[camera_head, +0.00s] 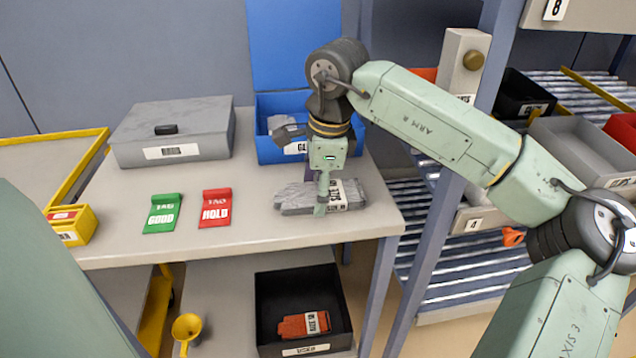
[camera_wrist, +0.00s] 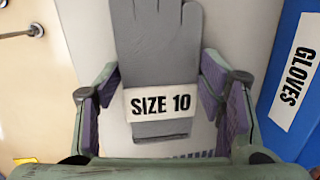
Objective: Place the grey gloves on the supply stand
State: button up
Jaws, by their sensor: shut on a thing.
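The grey gloves (camera_head: 293,197) lie flat at the right end of the stand's light top (camera_head: 110,235), with a white cuff label. In the wrist view the gloves (camera_wrist: 155,50) show fingers pointing up the picture and a label reading "SIZE 10". My gripper (camera_head: 321,205) comes down from above at the gloves; in the wrist view its two fingers (camera_wrist: 157,100) stand either side of the cuff. The gripper is shut on the gloves. The gloves appear to be at the surface; a small gap beneath cannot be ruled out.
A blue bin (camera_head: 275,155) labelled for gloves stands just behind. A grey lidded box (camera_head: 175,135), a green tag (camera_head: 163,213) and a red tag (camera_head: 215,208) lie left. A black bin (camera_head: 300,285) with orange gloves (camera_head: 305,325) is below. A shelving rack (camera_head: 440,250) stands right.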

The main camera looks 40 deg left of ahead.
jog(key=shift+f, duration=0.2)
jog(key=o, duration=1.2)
jog(key=shift+r, duration=0.1)
jog(key=shift+r, duration=0.15)
